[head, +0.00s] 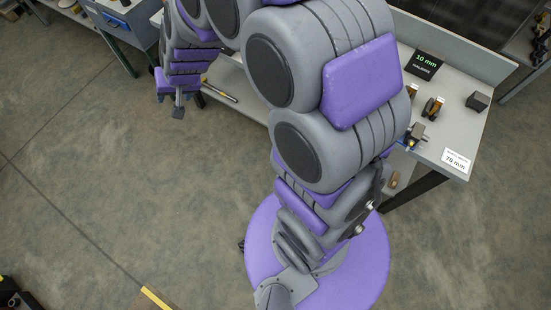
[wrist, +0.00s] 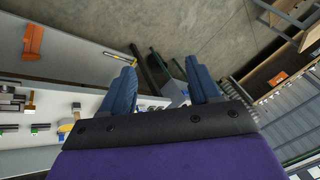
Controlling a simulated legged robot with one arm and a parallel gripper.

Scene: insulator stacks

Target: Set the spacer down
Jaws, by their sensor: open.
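My gripper (head: 179,106) hangs at the upper left in the head view, out over the floor beside the workbench. In the wrist view its two blue fingers (wrist: 164,82) are spread apart, and I see nothing held between them. I cannot pick out the spacer for certain. Small brass and dark pieces (head: 433,107) and a dark block (head: 478,101) sit on the grey workbench (head: 455,128) in the head view. Several small parts (wrist: 18,106) also show at the left of the wrist view. My arm hides much of the bench.
A black "10 mm" sign (head: 422,65) and a white "70 mm" label (head: 456,160) are on the bench. A rod-like tool (head: 220,90) lies on a lower shelf. A blue-grey cabinet (head: 130,25) stands at upper left. The floor at left is mostly clear.

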